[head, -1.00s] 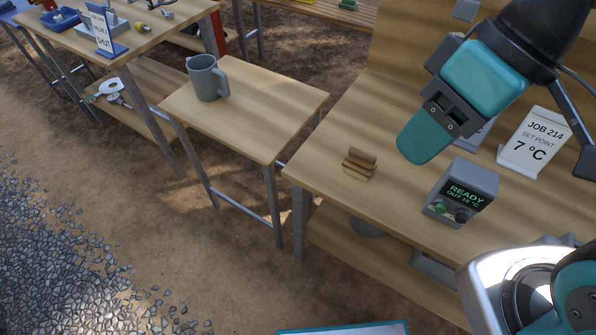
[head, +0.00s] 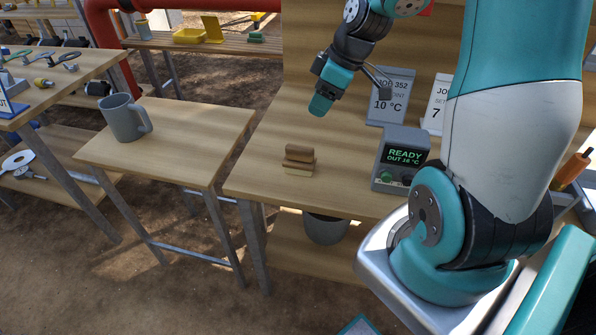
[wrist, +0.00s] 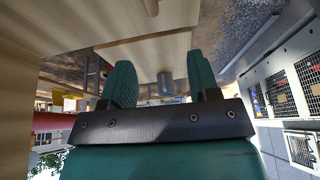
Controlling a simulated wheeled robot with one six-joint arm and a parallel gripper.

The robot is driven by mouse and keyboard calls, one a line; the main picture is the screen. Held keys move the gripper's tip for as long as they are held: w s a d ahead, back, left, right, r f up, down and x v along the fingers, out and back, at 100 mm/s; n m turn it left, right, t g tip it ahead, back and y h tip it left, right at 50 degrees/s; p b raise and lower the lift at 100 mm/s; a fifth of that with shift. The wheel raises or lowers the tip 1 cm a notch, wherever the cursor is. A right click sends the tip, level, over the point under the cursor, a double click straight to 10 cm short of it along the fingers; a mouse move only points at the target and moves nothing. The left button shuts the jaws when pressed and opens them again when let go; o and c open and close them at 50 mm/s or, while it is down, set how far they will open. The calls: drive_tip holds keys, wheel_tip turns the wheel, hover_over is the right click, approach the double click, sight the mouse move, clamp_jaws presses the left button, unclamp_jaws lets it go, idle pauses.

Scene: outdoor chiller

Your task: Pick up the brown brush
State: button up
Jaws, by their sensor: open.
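The brown brush (head: 299,158) sits on the wooden bench near its front left corner, with a brown grip on top and a paler block below. My gripper (head: 321,104) is above the bench, up and to the right of the brush, apart from it and empty. In the wrist view my gripper (wrist: 162,82) shows two teal fingers spread apart with nothing between them.
A control box (head: 402,158) reading READY stands right of the brush, with job cards (head: 390,97) behind. A grey mug (head: 124,118) stands on the lower side table (head: 190,125) to the left. A back panel rises behind the bench. The bench around the brush is clear.

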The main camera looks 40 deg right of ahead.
sight(300, 147)
drive_tip(key=x, duration=0.4)
drive_tip(key=d+x, duration=0.1)
drive_tip(key=x, duration=0.3)
drive_tip(key=p+x, duration=0.1)
drive_tip(key=x, duration=0.3)
drive_tip(key=shift+d+f, duration=0.25)
drive_tip(key=shift+d, duration=0.1)
drive_tip(key=shift+p+x, duration=0.6)
drive_tip(key=shift+x, duration=2.3)
drive_tip(key=shift+c, duration=0.4)
drive_tip(key=c, duration=0.6)
